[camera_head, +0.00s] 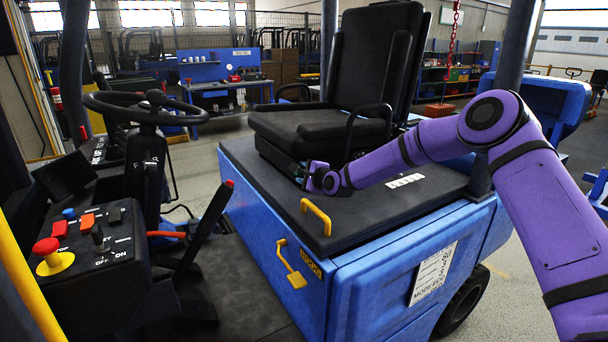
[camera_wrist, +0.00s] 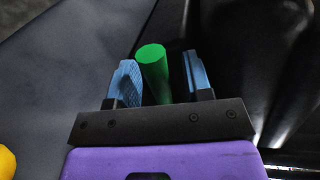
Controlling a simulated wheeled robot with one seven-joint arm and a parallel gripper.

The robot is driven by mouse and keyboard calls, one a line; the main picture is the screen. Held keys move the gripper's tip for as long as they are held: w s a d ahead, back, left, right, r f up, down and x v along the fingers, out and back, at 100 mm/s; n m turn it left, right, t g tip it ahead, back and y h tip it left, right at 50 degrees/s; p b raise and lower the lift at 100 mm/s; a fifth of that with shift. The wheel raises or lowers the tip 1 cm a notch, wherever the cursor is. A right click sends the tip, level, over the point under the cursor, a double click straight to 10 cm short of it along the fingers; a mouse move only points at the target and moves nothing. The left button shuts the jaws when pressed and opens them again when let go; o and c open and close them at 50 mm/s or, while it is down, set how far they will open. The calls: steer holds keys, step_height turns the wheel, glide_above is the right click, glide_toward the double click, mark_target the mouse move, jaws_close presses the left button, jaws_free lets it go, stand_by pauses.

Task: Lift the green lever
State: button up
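The green lever (camera_wrist: 153,72) is a short round green bar with a flat end, seen in the wrist view. It lies between the two blue fingers of my gripper (camera_wrist: 159,60). The fingers are apart, with a clear gap between the lever and the right finger. The lever is close to the left finger, and I cannot tell if they touch. In the head view my gripper (camera_head: 306,176) is low beside the base of the black seat (camera_head: 318,125), above the dark cover. The lever cannot be made out clearly there.
The blue forklift body has a dark cover (camera_head: 350,212) with a yellow handle (camera_head: 316,215) and a yellow latch (camera_head: 290,266) below. A steering wheel (camera_head: 148,108) and control panel (camera_head: 88,240) are at the left.

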steer(key=v, duration=1)
steer(key=shift+s+d, duration=0.2)
steer(key=shift+s, duration=0.15)
steer(key=shift+c, duration=0.3)
